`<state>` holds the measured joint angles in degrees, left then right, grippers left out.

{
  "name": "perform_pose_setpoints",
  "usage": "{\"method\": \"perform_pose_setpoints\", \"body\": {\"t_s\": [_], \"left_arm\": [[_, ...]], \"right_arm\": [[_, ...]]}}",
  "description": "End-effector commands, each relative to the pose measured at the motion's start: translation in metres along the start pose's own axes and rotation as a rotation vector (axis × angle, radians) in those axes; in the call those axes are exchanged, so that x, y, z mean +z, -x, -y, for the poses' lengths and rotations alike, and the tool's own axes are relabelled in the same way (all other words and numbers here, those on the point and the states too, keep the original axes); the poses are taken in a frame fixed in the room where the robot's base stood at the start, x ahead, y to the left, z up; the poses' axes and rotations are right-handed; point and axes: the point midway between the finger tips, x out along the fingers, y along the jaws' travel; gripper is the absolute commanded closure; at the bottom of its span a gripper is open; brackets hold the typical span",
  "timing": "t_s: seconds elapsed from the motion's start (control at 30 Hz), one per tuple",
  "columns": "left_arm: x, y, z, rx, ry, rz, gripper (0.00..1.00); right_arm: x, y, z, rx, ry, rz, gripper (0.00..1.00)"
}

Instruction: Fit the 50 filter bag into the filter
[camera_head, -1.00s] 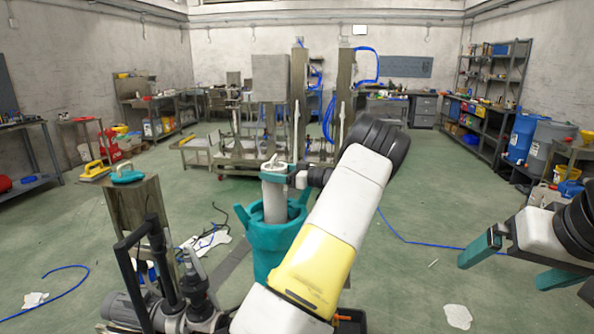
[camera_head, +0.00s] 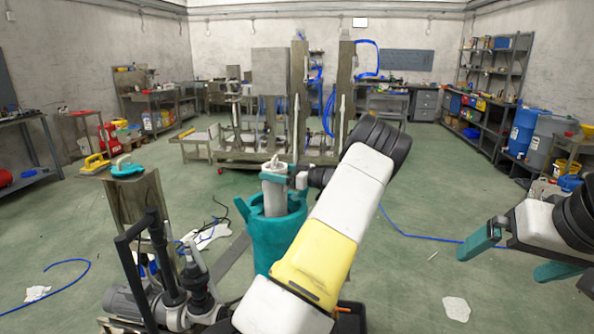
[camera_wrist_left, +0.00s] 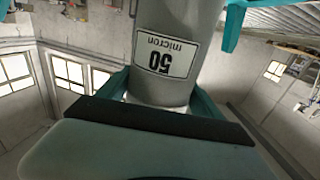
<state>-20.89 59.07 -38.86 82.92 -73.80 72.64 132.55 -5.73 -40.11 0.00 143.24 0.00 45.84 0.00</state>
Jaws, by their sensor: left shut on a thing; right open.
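The 50 filter bag, a pale grey cylinder (camera_head: 274,198), stands upright in the head view with its lower part inside the mouth of the teal filter housing (camera_head: 275,243). My left gripper (camera_head: 277,176) is shut on the bag near its top, above the housing rim. The left wrist view shows the bag (camera_wrist_left: 185,85) between the teal fingers, with its "50 micron" label (camera_wrist_left: 168,54) upside down. The bag's lower end is hidden in the housing. My right gripper (camera_head: 512,258) is open and empty at the right.
A teal lid (camera_head: 127,169) rests on a post (camera_head: 135,205) to the left of the housing. A pump with dark pipes (camera_head: 170,285) stands at the lower left. A blue hose (camera_head: 420,238) lies on the floor at right. Floor between housing and right gripper is mostly clear.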

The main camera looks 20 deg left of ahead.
Motion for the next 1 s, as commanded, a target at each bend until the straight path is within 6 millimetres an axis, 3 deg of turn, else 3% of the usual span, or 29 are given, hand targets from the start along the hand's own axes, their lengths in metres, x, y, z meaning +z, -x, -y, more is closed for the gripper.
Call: {"method": "perform_pose_setpoints", "body": {"t_s": [1.0], "left_arm": [[0.025,0.0,0.0,0.0,0.0,0.0,0.94]], "right_arm": [[0.0,0.0,0.0,0.0,0.0,0.0,0.0]]}}
